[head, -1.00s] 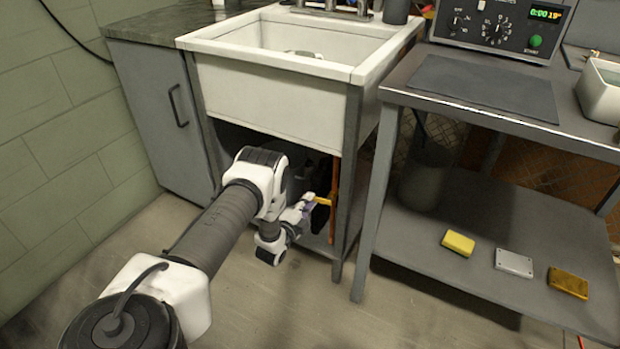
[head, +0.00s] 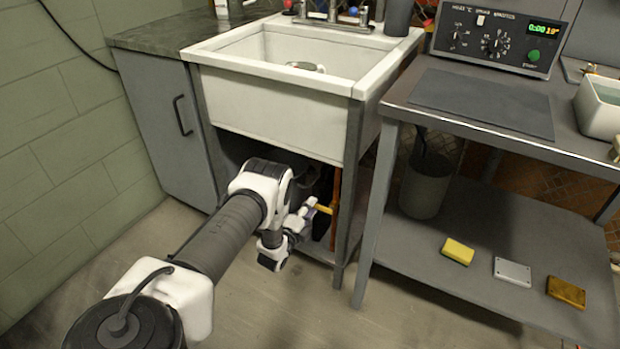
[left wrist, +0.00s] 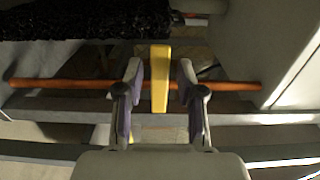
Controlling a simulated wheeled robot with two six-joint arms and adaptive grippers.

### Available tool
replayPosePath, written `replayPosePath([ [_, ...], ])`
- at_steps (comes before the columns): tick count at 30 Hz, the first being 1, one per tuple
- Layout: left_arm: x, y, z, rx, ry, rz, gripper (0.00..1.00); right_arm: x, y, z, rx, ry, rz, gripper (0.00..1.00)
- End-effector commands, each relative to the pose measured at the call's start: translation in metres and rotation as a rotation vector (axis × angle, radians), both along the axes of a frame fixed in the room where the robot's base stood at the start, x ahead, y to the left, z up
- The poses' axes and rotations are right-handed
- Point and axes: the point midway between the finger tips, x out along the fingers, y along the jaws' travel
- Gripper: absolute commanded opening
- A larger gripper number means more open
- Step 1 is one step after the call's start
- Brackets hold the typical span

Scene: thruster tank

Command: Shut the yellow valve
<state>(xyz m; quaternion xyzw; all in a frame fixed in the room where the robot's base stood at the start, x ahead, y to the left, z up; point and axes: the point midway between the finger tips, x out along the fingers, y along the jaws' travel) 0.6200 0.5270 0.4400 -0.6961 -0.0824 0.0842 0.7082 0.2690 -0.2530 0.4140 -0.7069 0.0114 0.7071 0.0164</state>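The yellow valve handle (head: 324,209) is under the sink, on an upright copper-coloured pipe (head: 335,190). In the left wrist view the yellow handle (left wrist: 160,78) lies crosswise to the orange-brown pipe (left wrist: 65,84). My left gripper (head: 309,208) reaches in under the sink from the left. In the left wrist view my left gripper (left wrist: 160,88) is open, with one finger on each side of the handle. A gap shows between the handle and each finger. My right gripper is in neither view.
The white sink (head: 270,105) stands over the valve, with a grey leg (head: 349,190) right of the pipe. A grey cabinet (head: 165,125) is at left. A workbench at right holds a yellow sponge (head: 458,251) on its lower shelf (head: 440,290). The floor in front is clear.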

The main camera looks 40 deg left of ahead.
Motion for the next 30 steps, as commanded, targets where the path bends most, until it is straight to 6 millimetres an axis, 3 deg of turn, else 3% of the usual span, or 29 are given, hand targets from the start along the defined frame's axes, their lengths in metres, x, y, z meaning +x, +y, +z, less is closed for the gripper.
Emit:
replayPosePath([
  [11, -0.007, -0.001, 0.000, -0.002, 0.001, 0.001, 0.46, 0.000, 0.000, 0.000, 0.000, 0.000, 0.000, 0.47],
  [14, -0.022, -0.005, -0.001, -0.004, 0.002, 0.001, 0.46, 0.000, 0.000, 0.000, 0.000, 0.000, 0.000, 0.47],
  [24, -0.102, -0.024, -0.001, -0.003, 0.002, 0.001, 0.46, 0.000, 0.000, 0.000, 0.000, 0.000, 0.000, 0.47],
  [30, -0.117, -0.028, 0.000, -0.001, 0.000, 0.000, 0.46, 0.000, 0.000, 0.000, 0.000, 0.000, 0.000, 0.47],
])
